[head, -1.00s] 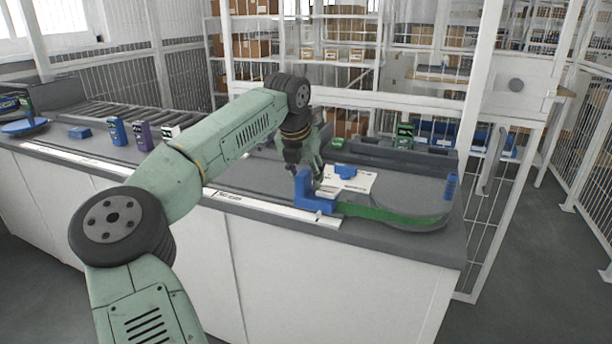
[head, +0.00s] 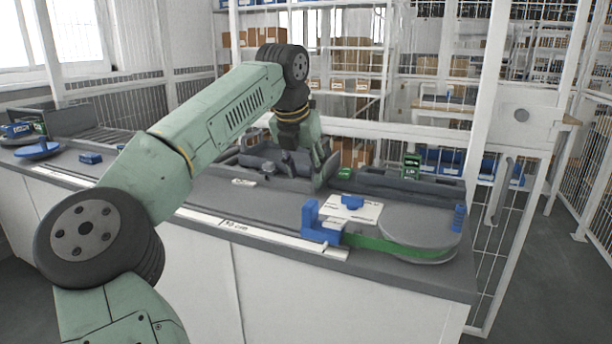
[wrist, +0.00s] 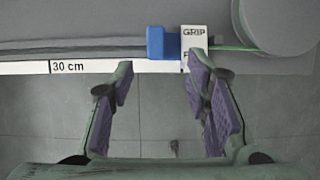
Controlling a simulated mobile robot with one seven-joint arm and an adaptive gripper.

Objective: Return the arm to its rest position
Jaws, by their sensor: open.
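My arm reaches over the grey counter (head: 265,205) from the left in the head view. My gripper (head: 307,172) hangs above the counter, up and to the left of the blue bracket (head: 312,222). In the wrist view my gripper (wrist: 160,85) has its two purple-padded fingers wide apart, with only floor and the counter's front strip showing between them. The blue bracket (wrist: 163,43) and a white label reading "GRIP" (wrist: 194,40) lie just beyond the right finger. The gripper is empty.
A green band (head: 385,245) runs from the bracket around a grey round plate (head: 420,222). A white card (head: 352,208) with a blue piece lies behind it. Grey trays (head: 410,185) and small green boxes stand at the back. White posts and mesh fencing rise behind the counter.

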